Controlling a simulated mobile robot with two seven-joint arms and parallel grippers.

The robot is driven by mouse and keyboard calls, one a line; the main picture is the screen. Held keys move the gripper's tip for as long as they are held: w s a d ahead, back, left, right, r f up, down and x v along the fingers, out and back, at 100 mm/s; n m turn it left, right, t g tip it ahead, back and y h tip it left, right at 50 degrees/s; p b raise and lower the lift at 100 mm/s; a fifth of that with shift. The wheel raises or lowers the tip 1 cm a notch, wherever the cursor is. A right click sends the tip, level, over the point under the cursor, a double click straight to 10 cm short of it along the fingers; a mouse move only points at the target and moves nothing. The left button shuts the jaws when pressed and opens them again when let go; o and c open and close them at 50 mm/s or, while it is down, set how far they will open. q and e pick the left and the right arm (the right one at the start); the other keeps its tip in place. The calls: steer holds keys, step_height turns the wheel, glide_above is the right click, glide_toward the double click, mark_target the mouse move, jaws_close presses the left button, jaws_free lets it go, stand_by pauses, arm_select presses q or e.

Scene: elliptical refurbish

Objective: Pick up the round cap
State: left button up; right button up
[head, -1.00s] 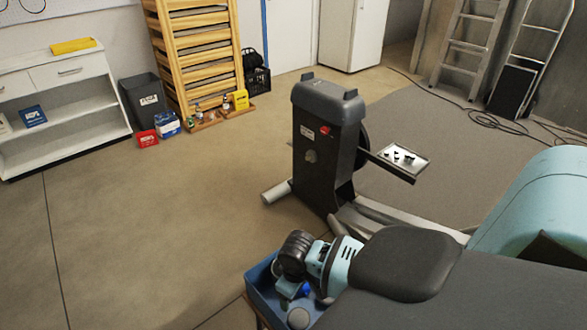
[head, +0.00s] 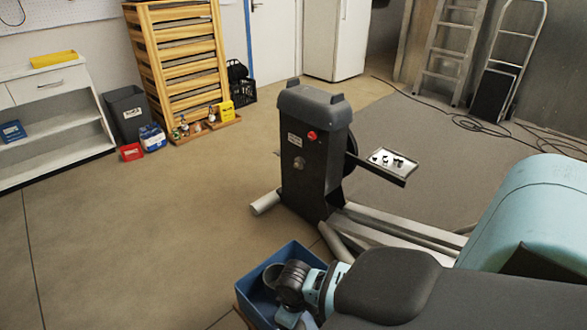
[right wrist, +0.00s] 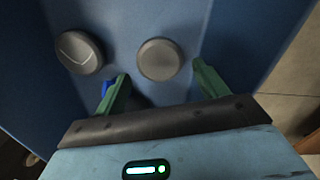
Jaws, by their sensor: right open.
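Two grey round caps lie on the floor of a blue bin. In the right wrist view, one plain round cap (right wrist: 160,59) is ahead of my right gripper (right wrist: 160,72), roughly centred between its green fingertips. The other round cap (right wrist: 79,52), with a curved mark on its top, is further left, outside the fingers. My right gripper is open and nothing is held between the fingers. In the head view my right arm reaches down into the blue bin (head: 246,277) and hides part of its inside. My left gripper is not in view.
A small bright blue item (right wrist: 108,85) is beside the left finger. The bin's walls rise close around the gripper. A dark exercise machine (head: 313,150) with a small parts tray (head: 388,160) stands beyond the bin. Open floor lies to the left.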

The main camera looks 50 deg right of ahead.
step_height(320, 180, down, 4)
steer(key=shift+r+b, duration=0.1)
steer(key=shift+b, duration=0.45)
steer(key=shift+f, duration=0.5)
steer(key=shift+c, duration=0.2)
steer(key=c, duration=0.5)
steer(key=shift+c, duration=0.9)
